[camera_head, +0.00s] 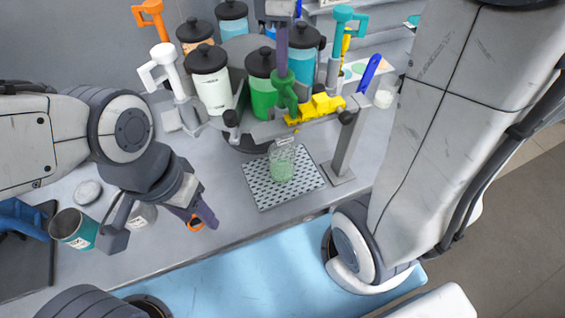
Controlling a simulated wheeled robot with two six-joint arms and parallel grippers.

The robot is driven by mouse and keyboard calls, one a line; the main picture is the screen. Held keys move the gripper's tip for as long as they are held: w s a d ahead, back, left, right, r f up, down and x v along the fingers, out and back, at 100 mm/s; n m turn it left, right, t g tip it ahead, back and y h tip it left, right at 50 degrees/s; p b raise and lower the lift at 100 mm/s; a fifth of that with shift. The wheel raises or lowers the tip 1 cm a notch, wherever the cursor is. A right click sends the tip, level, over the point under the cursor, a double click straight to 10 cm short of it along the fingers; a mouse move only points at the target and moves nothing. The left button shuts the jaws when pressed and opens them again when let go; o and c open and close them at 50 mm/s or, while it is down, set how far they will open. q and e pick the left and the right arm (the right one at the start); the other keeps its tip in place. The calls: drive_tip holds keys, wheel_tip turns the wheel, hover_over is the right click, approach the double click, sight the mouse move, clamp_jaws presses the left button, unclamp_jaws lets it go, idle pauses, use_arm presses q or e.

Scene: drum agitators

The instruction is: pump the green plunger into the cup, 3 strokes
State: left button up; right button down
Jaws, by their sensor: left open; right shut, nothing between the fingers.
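The green plunger (284,92) stands in front of the green canister (262,98), at the yellow dispensing bar (318,106). My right gripper (282,70) comes down from the top edge, its fingers shut and empty. Its tips are at the top of the green plunger; whether they touch cannot be told for sure. The clear cup (281,163) stands upright below the bar on a perforated tray (257,189), with green liquid in it. My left gripper (195,212) is open and empty above the table's front left, well away from the plunger.
A teal-labelled can (73,229) stands at the left. A small orange ring (196,225) shows by the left fingertips.

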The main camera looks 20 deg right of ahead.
drive_tip(key=shift+r+p, duration=2.5)
drive_tip(key=shift+r, duration=0.4)
drive_tip(key=shift+r, duration=0.1)
wheel_tip(320, 180, up, 6)
drive_tip(key=p, duration=0.5)
drive_tip(key=shift+p, duration=0.4)
drive_tip(key=s+a+f+m+b, duration=0.1)
drive_tip(key=s+a+f+b, duration=0.3)
drive_tip(key=f, duration=0.5)
drive_tip(key=s+a+f+m+b, duration=0.2)
drive_tip(key=s+a+f+b, duration=0.2)
drive_tip(key=s+f+b, duration=0.3)
drive_tip(key=s+a+f+m+y+b, duration=0.1)
drive_tip(key=s+a+f+m+b, duration=0.1)
drive_tip(key=s+a+f+b, duration=0.2)
drive_tip(key=s+f+b, duration=0.1)
drive_tip(key=s+f, duration=0.2)
drive_tip(key=f, duration=0.5)
drive_tip(key=shift+a+f+b, duration=0.15)
drive_tip(key=shift+f+b, duration=0.05)
drive_tip(key=shift+b, duration=0.15)
